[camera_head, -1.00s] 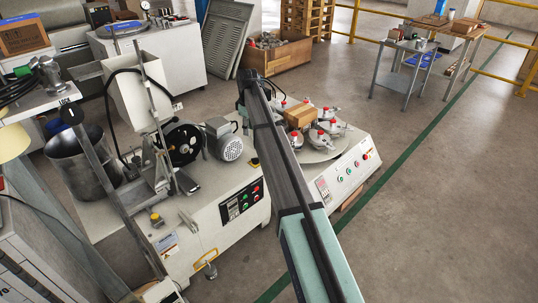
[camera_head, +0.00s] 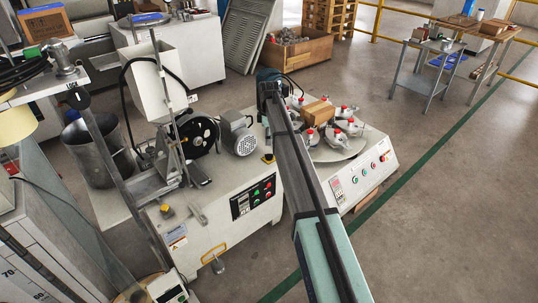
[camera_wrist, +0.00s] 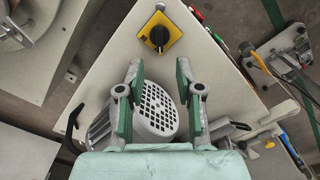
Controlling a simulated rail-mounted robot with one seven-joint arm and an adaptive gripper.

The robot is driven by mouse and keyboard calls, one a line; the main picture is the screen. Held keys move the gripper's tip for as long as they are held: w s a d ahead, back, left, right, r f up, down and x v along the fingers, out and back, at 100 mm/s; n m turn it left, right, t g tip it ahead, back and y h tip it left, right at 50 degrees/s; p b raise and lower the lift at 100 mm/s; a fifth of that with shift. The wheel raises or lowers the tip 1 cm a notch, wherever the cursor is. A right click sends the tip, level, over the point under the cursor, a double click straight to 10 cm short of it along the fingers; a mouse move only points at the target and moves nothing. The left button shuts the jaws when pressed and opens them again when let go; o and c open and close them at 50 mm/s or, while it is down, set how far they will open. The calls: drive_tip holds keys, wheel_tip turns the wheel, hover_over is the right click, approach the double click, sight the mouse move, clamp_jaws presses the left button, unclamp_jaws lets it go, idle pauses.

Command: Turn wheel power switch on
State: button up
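A rotary switch with a black knob on a yellow plate (camera_wrist: 158,36) is on a pale machine top, at the upper middle of the wrist view. It also shows as a small yellow patch (camera_head: 268,158) beside my arm in the head view. The wrist view does not make clear whether it is on or off. My gripper (camera_wrist: 160,75) is open and empty, with its two fingers well apart. In that view, the switch lies beyond the fingertips, roughly centred between them, with no contact seen. In the head view, my arm hides most of the gripper.
A grey motor (camera_head: 240,135) with a vented cover shows between and below my fingers in the wrist view (camera_wrist: 157,108). A panel with red and green buttons (camera_head: 254,197) is on the machine's front. A turntable with several clamps (camera_head: 335,143) stands to the right.

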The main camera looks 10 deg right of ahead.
sight(269, 156)
wheel_tip(269, 156, down, 8)
drive_tip(key=shift+f+b, duration=0.1)
drive_tip(key=shift+b, duration=0.6)
clamp_jaws()
